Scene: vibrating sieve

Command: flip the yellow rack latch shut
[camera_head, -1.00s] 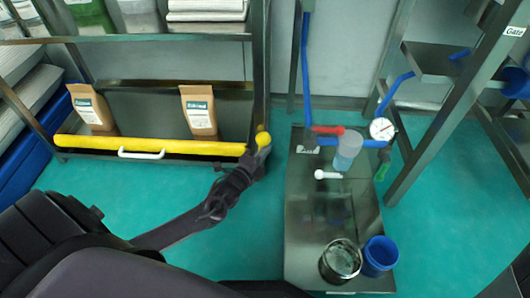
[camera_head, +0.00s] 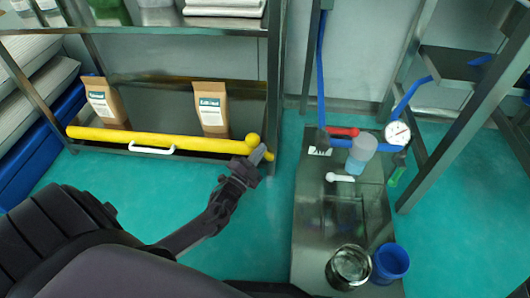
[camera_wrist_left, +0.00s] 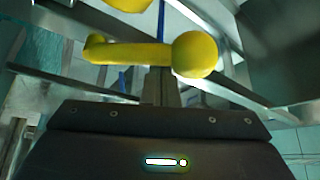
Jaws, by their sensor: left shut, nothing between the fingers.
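The yellow rack latch (camera_head: 268,156) shows as a short yellow piece by a yellow ball, at the right end of the long yellow bar (camera_head: 160,139) on the lower rack shelf. My left gripper (camera_head: 258,158) is shut and empty right at the latch and partly covers it. In the left wrist view a yellow lever (camera_wrist_left: 140,53) with a round knob on its right lies sideways across the front of my shut fingers (camera_wrist_left: 160,88). Whether they touch, I cannot tell. Another yellow part (camera_wrist_left: 130,4) is cut off at the top. My right gripper is not in view.
Two brown bags (camera_head: 210,108) stand behind the bar, which has a white handle (camera_head: 152,149). The steel rack post (camera_head: 273,85) rises close to my gripper. A steel bench (camera_head: 315,235) with a clear cup, gauge and blue cup stands to the right. Green floor lies between.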

